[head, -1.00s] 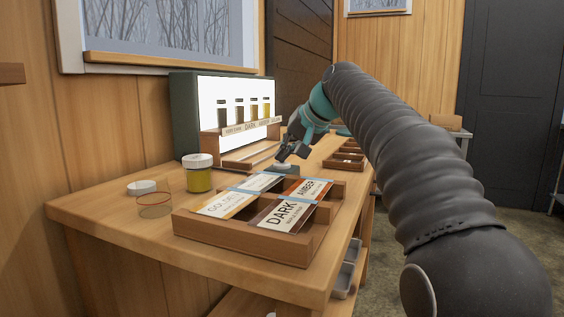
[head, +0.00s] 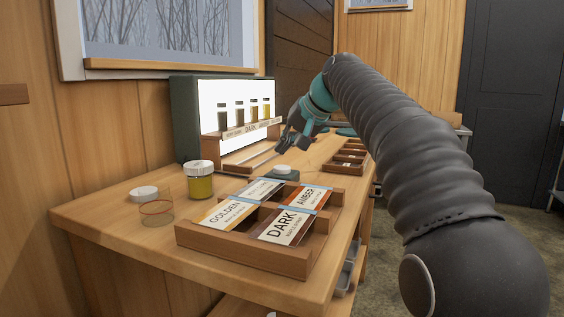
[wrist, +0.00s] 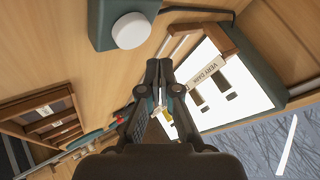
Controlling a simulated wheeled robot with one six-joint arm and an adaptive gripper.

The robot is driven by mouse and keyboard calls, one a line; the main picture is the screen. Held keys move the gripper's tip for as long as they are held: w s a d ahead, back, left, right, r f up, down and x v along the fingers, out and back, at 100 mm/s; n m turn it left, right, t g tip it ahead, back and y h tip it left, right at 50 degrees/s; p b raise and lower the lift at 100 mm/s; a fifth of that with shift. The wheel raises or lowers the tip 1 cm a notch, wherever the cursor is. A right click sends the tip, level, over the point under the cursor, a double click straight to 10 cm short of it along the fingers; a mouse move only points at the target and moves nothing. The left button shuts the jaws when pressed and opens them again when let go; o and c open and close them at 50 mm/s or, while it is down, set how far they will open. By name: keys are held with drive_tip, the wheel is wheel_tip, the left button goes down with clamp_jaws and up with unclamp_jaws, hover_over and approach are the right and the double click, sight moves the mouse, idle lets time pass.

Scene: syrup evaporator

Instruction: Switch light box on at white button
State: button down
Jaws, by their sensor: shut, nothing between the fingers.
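The light box (head: 184,118) stands at the back of the bench with its panel (head: 207,97) glowing white; the panel also shows in the wrist view (wrist: 248,87). The white button (head: 283,169) sits on a small green-grey control box (head: 290,177) on the bench in front of the light box. In the wrist view the round button (wrist: 130,30) and its box (wrist: 101,27) are at the top, ahead of the fingertips. My gripper (head: 284,149) is shut and empty, a little above the button and apart from it; its fingertips show in the wrist view (wrist: 159,66).
Several sample bottles stand on the light box's wooden shelf (head: 235,133). A wooden tray (head: 245,255) with grade cards lies in front. A capped amber jar (head: 200,184), an empty glass (head: 156,213) and a white lid (head: 144,193) are at left. Another divided tray (head: 347,158) lies behind.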

sight(284, 167)
drive_tip(key=shift+r, duration=2.1)
